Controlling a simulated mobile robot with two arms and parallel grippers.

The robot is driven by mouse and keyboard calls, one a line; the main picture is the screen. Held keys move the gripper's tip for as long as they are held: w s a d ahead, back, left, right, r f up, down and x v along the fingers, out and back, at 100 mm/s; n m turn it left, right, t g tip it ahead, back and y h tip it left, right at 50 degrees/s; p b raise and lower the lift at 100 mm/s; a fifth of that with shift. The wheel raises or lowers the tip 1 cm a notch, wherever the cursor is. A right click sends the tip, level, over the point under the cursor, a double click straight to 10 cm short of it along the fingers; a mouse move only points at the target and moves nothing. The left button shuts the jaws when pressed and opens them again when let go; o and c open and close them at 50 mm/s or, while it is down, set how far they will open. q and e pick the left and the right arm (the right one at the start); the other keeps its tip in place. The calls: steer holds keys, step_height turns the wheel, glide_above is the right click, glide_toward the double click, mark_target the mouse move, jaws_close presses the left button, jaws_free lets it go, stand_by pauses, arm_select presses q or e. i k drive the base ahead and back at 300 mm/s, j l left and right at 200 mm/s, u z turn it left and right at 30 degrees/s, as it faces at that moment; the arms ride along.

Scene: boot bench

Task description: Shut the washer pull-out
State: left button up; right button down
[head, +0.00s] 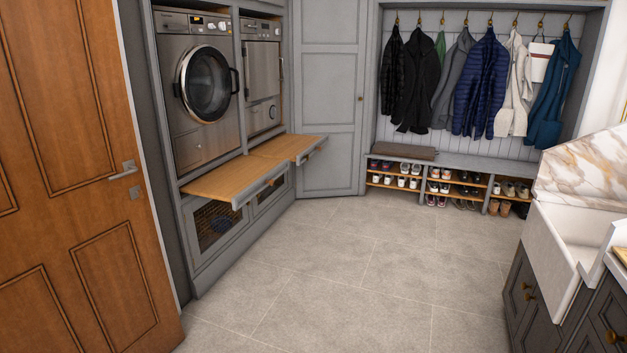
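The washer, a steel machine with a round door (205,84), stands in the left grey cabinet. The washer pull-out (228,179), a wooden-topped shelf directly beneath it, stands out from the cabinet into the room. Its grey front edge (262,190) carries a handle. A second, similar pull-out (288,145) under the neighbouring machine (262,72) is also out. Neither of my grippers is in view.
Below the pull-outs are mesh-fronted compartments (216,224). A wooden door (75,200) stands at the left. A sink (565,240) and dark cabinets are at the right. A shoe bench (470,162) is at the back. The tiled floor (350,265) between is clear.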

mark_target(236, 182)
steer(key=i+l, duration=0.1)
steer(key=i, duration=0.95)
steer(key=i+l, duration=0.1)
steer(key=i, duration=0.9)
